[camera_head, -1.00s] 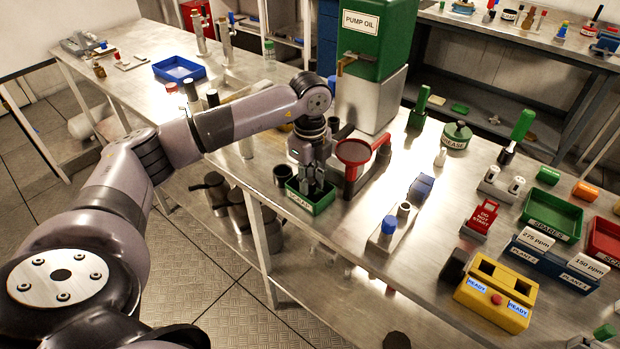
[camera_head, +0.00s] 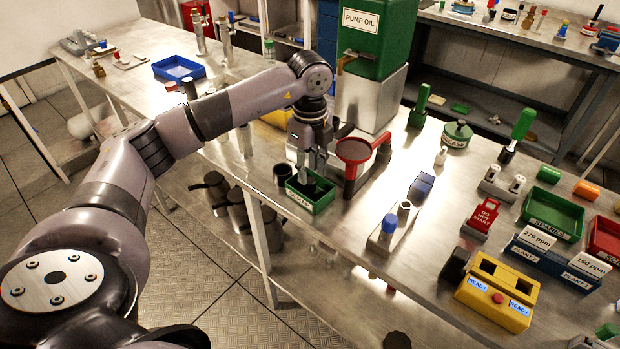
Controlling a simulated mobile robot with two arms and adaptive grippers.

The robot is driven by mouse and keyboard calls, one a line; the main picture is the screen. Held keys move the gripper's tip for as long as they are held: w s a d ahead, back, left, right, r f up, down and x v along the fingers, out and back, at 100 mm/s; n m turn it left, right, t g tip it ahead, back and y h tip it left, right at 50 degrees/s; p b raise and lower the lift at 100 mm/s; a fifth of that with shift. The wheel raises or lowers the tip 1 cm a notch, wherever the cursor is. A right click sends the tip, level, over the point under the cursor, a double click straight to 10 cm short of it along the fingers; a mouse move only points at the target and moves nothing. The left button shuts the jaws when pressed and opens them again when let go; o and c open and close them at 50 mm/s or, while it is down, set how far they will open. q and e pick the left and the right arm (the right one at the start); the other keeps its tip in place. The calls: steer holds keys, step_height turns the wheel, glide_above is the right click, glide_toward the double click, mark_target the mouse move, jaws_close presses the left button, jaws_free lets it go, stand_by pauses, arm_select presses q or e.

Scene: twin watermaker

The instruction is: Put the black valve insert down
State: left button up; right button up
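My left gripper (camera_head: 311,176) points down just above a small green labelled tray (camera_head: 322,204) near the front edge of the bench. Its fingers look a little apart, with nothing clearly seen between them. A dark shape (camera_head: 316,189) lies in the tray under the fingertips; it may be the black valve insert, but it is too small and too covered to be sure. My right gripper is not in view.
A black cup (camera_head: 282,173) stands left of the tray, and a red funnel stand (camera_head: 354,152) close on its right. The green pump oil tank (camera_head: 376,40) is behind. A block with a blue-capped part (camera_head: 388,226) stands to the right.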

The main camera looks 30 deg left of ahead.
mark_target(310, 180)
arm_select(q)
step_height(310, 180, up, 9)
steer(key=shift+f+b, duration=0.15)
steer(key=shift+b, duration=0.25)
stand_by(0.4)
